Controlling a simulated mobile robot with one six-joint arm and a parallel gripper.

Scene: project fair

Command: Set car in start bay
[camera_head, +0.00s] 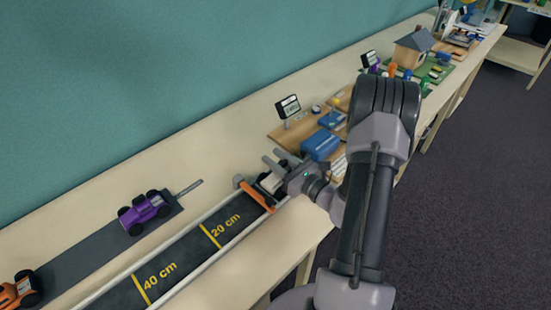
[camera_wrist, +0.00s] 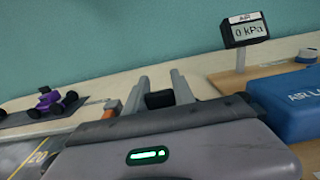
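A purple car (camera_head: 144,212) with black wheels stands on a dark strip at the left; it also shows in the wrist view (camera_wrist: 57,102). An orange car (camera_head: 18,290) is cut off at the lower left edge. The dark track (camera_head: 180,258) has yellow 20 cm and 40 cm marks, and an orange gate (camera_head: 257,195) crosses its upper end. A pale block with dark parts (camera_head: 270,182) sits just behind the gate. My gripper (camera_head: 276,159) is beside that end, its two fingers apart. In the wrist view a dark object (camera_wrist: 160,99) shows between or beyond the fingers; which is unclear.
A wooden board with a blue air box (camera_head: 320,146) and a display (camera_head: 288,107) reading 0 kPa (camera_wrist: 246,30) stands close to my gripper. A model house (camera_head: 412,48) is further along.

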